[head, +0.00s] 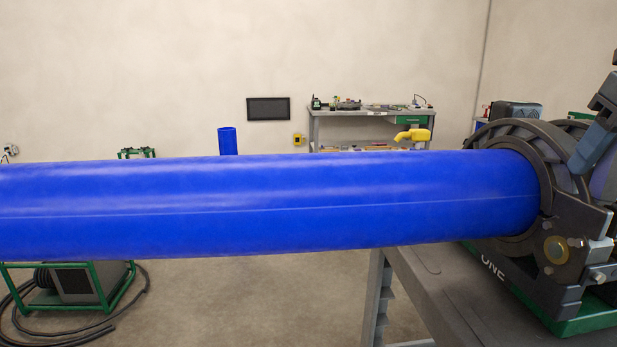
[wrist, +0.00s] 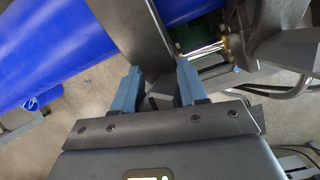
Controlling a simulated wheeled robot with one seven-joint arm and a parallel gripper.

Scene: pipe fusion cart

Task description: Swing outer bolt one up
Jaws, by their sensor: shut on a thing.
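My gripper (wrist: 160,88) has two blue-grey fingers. They are shut on a dark grey part (wrist: 162,90), mostly hidden between them; I cannot tell for sure whether it is outer bolt one. In the head view one blue-grey finger of my gripper (head: 594,142) shows at the right edge, by the top of the round dark clamp (head: 515,138). The clamp is around the right end of the long blue pipe (head: 260,205). A shiny rod with brass-coloured ends (wrist: 205,50) lies beyond the fingers in the wrist view. A brass-coloured disc (head: 556,250) sits on the clamp's lower side.
The dark cart top (head: 450,300), lettered "ONE" nearby, carries the clamp on a green base. The pipe sticks out far to the left over open floor. A green-framed unit with hoses (head: 80,283) stands at lower left. A workbench (head: 335,118) stands at the back wall.

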